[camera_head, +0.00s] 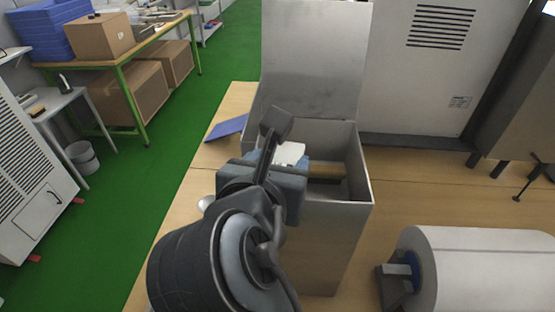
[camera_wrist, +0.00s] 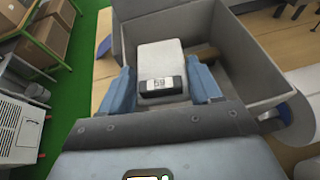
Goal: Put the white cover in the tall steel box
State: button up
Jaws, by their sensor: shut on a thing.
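The tall steel box (camera_head: 340,235) stands on the wooden platform with its lid (camera_head: 315,55) raised at the back. My gripper (camera_head: 276,158) is over the left part of its open top. The white cover (camera_head: 290,152) shows just beyond my gripper, within the box's opening. In the wrist view the white cover (camera_wrist: 161,58) sits between the two blue fingers of my gripper (camera_wrist: 162,78), with a dark label strip on its near end. The gripper is shut on it. The box (camera_wrist: 255,55) surrounds it there. The cover's depth relative to the rim is hard to tell.
A brown bar (camera_head: 326,170) lies inside the box. A large white roll (camera_head: 485,265) is at the lower right. A blue flat piece (camera_head: 228,127) lies left of the box. A pale cabinet (camera_head: 425,75) stands behind.

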jog(key=o, duration=1.1)
jog(key=shift+a, duration=0.1)
jog(key=shift+s+a+r, duration=0.15)
jog(key=shift+s+r, duration=0.1)
jog(key=shift+s, duration=0.25)
jog(key=v, duration=0.6)
jog(key=shift+s+d+r, duration=0.15)
jog(key=shift+s+d, duration=0.1)
jog(key=shift+s, duration=0.05)
